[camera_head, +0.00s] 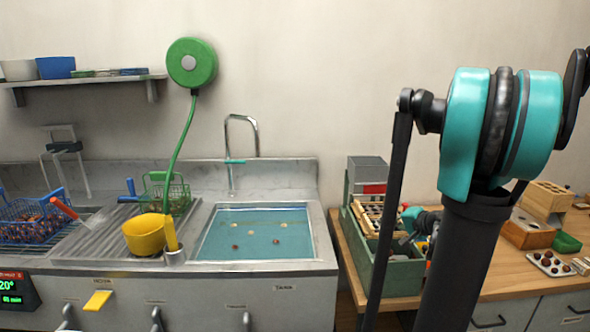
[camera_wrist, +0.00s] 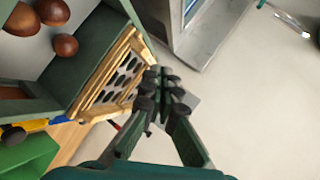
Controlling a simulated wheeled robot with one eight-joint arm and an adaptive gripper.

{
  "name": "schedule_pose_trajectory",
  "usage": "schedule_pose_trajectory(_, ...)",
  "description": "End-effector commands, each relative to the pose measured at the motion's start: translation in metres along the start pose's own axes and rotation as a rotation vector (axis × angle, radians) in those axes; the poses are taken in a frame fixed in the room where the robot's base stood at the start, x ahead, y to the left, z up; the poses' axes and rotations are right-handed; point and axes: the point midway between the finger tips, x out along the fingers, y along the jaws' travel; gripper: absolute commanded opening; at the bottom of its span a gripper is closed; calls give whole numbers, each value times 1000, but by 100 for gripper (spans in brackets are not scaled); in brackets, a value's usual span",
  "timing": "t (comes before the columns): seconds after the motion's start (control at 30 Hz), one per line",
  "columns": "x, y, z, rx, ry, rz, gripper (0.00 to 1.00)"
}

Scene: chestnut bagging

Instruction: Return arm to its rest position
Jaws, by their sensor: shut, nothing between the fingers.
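My arm (camera_head: 480,150) rises at the right of the head view, with a teal joint on a dark column, in front of the wooden worktop. In the wrist view my gripper (camera_wrist: 160,78) has its dark green fingers together, with nothing between them. The fingertips appear over or beside a wooden slotted rack (camera_wrist: 116,78); I cannot tell whether they touch it. In the head view, a teal and dark part beside the green crate (camera_head: 398,284) may be my gripper, but my arm partly hides it.
The sink (camera_head: 208,228) holds water and several chestnuts. A yellow bowl (camera_head: 146,235) and a blue basket (camera_head: 38,233) stand to its left. Wooden blocks (camera_head: 545,200) and a blister-like tray (camera_head: 549,263) lie at the right. In the wrist view, several brown balls (camera_wrist: 52,12) lie close by.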

Motion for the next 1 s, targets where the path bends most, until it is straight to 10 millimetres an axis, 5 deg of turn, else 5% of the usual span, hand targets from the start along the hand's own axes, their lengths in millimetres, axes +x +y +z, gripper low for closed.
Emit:
schedule_pose_trajectory(0.2,4,20,110,-206,-171,219,0)
schedule_pose_trajectory(0.43,-35,77,215,-540,-337,512,0)
schedule_pose_trajectory(0.7,-78,122,248,-806,-395,710,0)
schedule_pose_trajectory(1.0,-84,127,248,-840,-397,737,0)
